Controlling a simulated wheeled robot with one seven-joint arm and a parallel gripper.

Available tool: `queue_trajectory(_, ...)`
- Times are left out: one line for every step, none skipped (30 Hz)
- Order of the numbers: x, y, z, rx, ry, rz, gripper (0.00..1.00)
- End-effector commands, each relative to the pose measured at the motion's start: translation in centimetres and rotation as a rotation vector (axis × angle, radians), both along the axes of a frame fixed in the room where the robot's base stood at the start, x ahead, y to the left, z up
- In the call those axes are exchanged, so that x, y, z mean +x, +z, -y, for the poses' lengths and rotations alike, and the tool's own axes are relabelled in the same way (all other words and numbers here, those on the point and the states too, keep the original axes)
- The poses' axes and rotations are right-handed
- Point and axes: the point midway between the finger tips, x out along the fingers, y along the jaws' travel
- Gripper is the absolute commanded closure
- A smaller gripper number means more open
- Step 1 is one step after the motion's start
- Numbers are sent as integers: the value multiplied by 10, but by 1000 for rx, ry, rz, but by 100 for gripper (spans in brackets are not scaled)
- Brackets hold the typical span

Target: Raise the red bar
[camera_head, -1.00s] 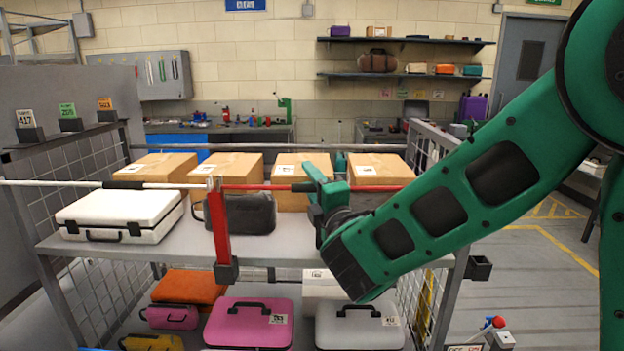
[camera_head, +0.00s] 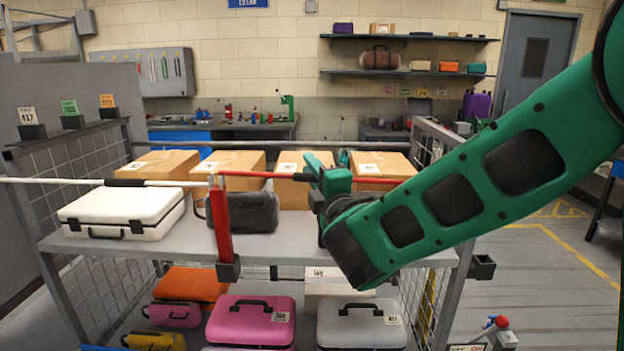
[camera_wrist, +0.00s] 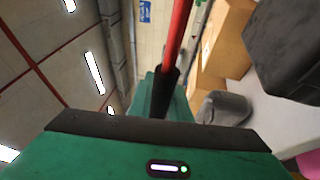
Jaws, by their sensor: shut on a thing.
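The red bar (camera_head: 258,174) runs across the front of the shelf, from the top of a red post (camera_head: 222,225) to beyond my gripper on the right. It is close to level, with its left end slightly higher in the picture. My gripper (camera_head: 313,179) is shut on the bar at a black section right of the post. In the wrist view, the red bar (camera_wrist: 178,35) enters a black sleeve (camera_wrist: 162,92) between the jaws. The jaws partly hide the sleeve.
A white bar (camera_head: 60,182) with a black sleeve lies left of the post. Behind the bars, the shelf (camera_head: 180,243) holds cardboard boxes (camera_head: 228,168), a white case (camera_head: 125,208) and a dark bag (camera_head: 245,211). More cases (camera_head: 252,320) sit below.

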Motion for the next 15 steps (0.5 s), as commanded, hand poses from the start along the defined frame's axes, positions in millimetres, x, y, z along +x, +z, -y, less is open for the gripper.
queue_trajectory(-1,12,0,28,1,6,100)
queue_trajectory(-1,19,1,45,1,7,100)
queue_trajectory(-1,29,3,70,0,8,100)
queue_trajectory(-1,37,5,91,0,9,100)
queue_trajectory(-1,46,6,113,-1,11,100)
queue_trajectory(-1,58,8,144,0,12,100)
queue_trajectory(-2,68,10,169,0,13,100)
queue_trajectory(-2,78,13,195,-1,14,100)
queue_trajectory(-2,92,17,232,0,17,100)
queue_trajectory(-2,102,20,259,0,17,100)
queue_trajectory(-2,113,24,288,-1,19,100)
queue_trajectory(-3,127,30,326,-1,20,100)
queue_trajectory(-3,137,34,355,0,20,100)
queue_trajectory(-3,147,39,382,-1,22,100)
queue_trajectory(-3,160,46,420,0,23,100)
